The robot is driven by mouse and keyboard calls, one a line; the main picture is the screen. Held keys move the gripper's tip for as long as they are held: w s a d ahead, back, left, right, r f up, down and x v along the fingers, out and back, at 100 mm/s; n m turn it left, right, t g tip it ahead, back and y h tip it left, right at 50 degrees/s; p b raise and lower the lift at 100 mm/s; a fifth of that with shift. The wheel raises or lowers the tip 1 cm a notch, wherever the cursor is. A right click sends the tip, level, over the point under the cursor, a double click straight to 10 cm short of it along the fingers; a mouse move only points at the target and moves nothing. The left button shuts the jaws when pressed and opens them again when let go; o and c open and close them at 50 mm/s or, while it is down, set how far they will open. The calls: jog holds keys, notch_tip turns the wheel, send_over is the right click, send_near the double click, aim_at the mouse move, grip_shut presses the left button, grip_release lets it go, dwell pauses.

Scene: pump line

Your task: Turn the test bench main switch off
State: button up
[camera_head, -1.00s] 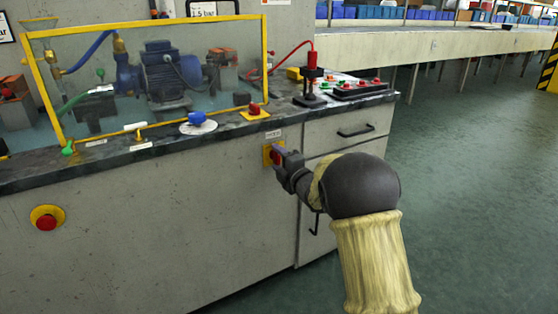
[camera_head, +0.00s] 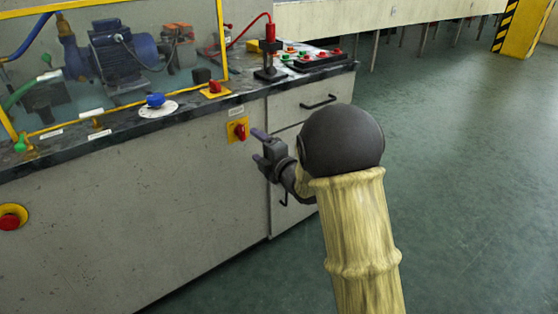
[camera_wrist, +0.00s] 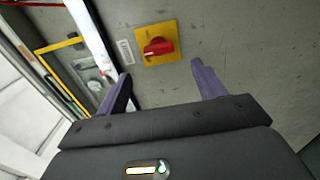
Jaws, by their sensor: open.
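The main switch is a red rotary knob (camera_head: 240,131) on a yellow plate on the bench's front panel, with a small white label above it. In the wrist view the red knob (camera_wrist: 158,47) sits ahead of my gripper, its handle lying roughly across that picture. My gripper (camera_head: 256,146) is open and empty, just to the right of the switch in the head view. In the wrist view its two fingers (camera_wrist: 162,78) stand apart on either side of the knob's line, with a gap between fingertips and knob. They do not appear to touch it.
The bench top carries another red knob on a yellow base (camera_head: 215,89), a blue knob (camera_head: 156,100) and a control box with buttons (camera_head: 308,60). A red emergency button (camera_head: 10,221) is at the far left of the panel. Drawers (camera_head: 320,101) are at right. The floor right is clear.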

jog(key=p+v, duration=0.1)
jog(key=v, duration=0.8)
jog(key=shift+s+d+p, duration=0.15)
jog(key=shift+s+p, duration=0.05)
jog(key=shift+p, duration=0.15)
jog(key=s+d+m+g+h+p, duration=0.6)
jog(key=d+m+h, duration=0.35)
jog(key=m, duration=0.55)
jog(key=s+d+m+g+p, duration=0.2)
jog(key=s+m+g+p, duration=0.3)
jog(key=s+m, duration=0.85)
jog(key=s+r+n+p, duration=0.1)
jog(key=s+r+p, duration=0.1)
jog(key=r+p, duration=1.6)
jog(key=s+r+n+g+p, duration=0.1)
jog(key=r+n+p, duration=0.1)
jog(key=r+p, duration=1.6)
jog(key=shift+v, duration=1.1)
